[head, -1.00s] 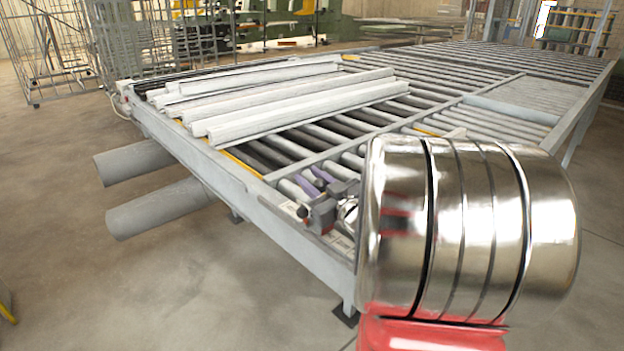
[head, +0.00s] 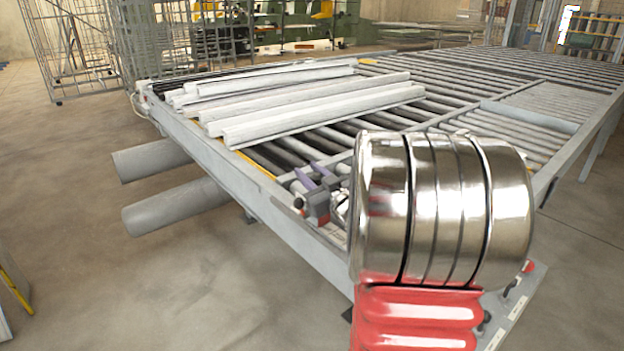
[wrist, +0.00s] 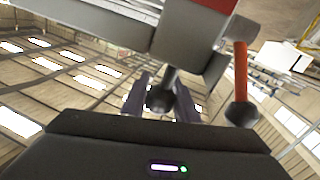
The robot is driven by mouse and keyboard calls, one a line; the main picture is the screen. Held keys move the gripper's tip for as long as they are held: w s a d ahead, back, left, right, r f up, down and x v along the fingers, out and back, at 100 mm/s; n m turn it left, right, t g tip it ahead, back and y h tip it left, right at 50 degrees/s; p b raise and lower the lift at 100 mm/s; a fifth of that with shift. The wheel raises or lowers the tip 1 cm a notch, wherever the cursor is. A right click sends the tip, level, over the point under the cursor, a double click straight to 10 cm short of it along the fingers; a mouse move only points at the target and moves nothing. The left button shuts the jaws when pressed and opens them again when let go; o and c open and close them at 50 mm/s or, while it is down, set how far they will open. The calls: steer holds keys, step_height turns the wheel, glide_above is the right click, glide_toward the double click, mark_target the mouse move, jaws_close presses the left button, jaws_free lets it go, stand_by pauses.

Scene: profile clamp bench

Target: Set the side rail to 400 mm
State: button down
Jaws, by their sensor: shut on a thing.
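My gripper (head: 309,171) is at the near long edge of the roller bench in the head view, with its purple fingers low over the rollers. In the wrist view the fingers (wrist: 160,88) are on either side of a dark round knob (wrist: 161,101), and I take them as shut on it. The knob sits on a short stem under a grey block (wrist: 185,35). A red-orange lever (wrist: 240,70) with a dark ball end is to the right of it. I cannot tell which part is the side rail, and no 400 mm mark is readable.
Several pale long profiles (head: 320,105) lie across the far part of the bench. Two grey cylinders (head: 165,205) stick out below its near edge. Wire cages (head: 75,45) stand at the back left. The floor (head: 190,290) in front is clear.

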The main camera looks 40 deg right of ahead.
steer(key=a+x, duration=0.2)
steer(key=x, duration=0.9)
steer(key=shift+w+a, duration=0.15)
steer(key=shift+w, duration=0.35)
steer(key=c, duration=1.6)
jaws_free()
steer(key=shift+w, duration=0.1)
steer(key=shift+o, duration=1)
steer(key=shift+s, duration=0.2)
steer(key=v, duration=1.3)
steer(key=shift+s+a, duration=0.1)
steer(key=shift+s, duration=0.15)
